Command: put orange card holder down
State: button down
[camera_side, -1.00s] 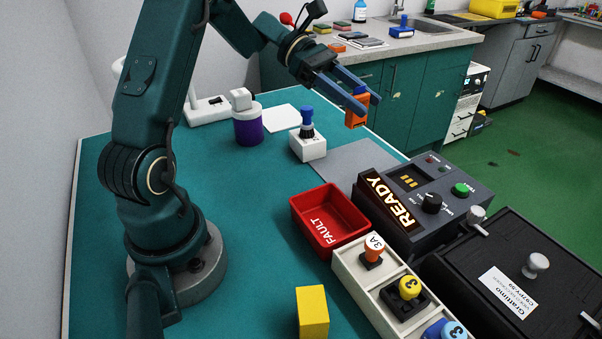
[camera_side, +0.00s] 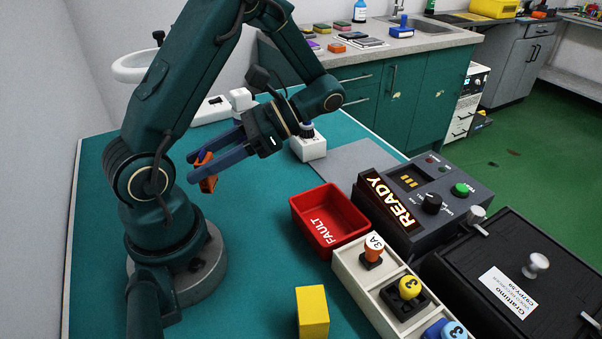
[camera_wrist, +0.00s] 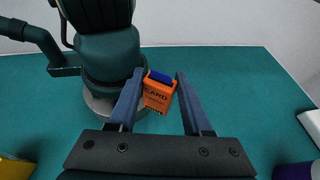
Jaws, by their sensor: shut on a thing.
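My gripper (camera_side: 205,165) is shut on the orange card holder (camera_side: 208,182) and holds it in the air above the teal table, close to my base. In the wrist view the card holder (camera_wrist: 158,94) sits between the two blue fingers (camera_wrist: 160,95), tilted, with "CARD" lettering on its face and a blue part at its top. It appears clear of the table, but the exact height is hard to tell.
A red FAULT bin (camera_side: 330,215), a yellow block (camera_side: 312,312) and a cream rack (camera_side: 362,272) with numbered knobbed pieces stand to the right. A dark READY console (camera_side: 425,205) is beyond. A white block (camera_side: 310,148) stands behind my gripper. The table's middle (camera_side: 255,240) is clear.

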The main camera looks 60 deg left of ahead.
jog(key=a+r+m+t+y, duration=0.7)
jog(key=a+m+t+y, duration=0.1)
jog(key=a+m+y, duration=0.25)
jog(key=shift+m+h, duration=0.25)
jog(key=shift+m, duration=0.2)
jog(key=w+d+f, duration=0.1)
jog(key=w+f, duration=0.2)
jog(key=f, duration=0.1)
jog(key=w+d+f, duration=0.2)
jog(key=w+f, duration=0.2)
jog(key=w+d+f, duration=0.1)
jog(key=w+f, duration=0.3)
jog(key=shift+w+d, duration=0.1)
jog(key=shift+d, duration=0.2)
jog(key=shift+f, duration=2)
jog(key=shift+c, duration=1.7)
grip_release()
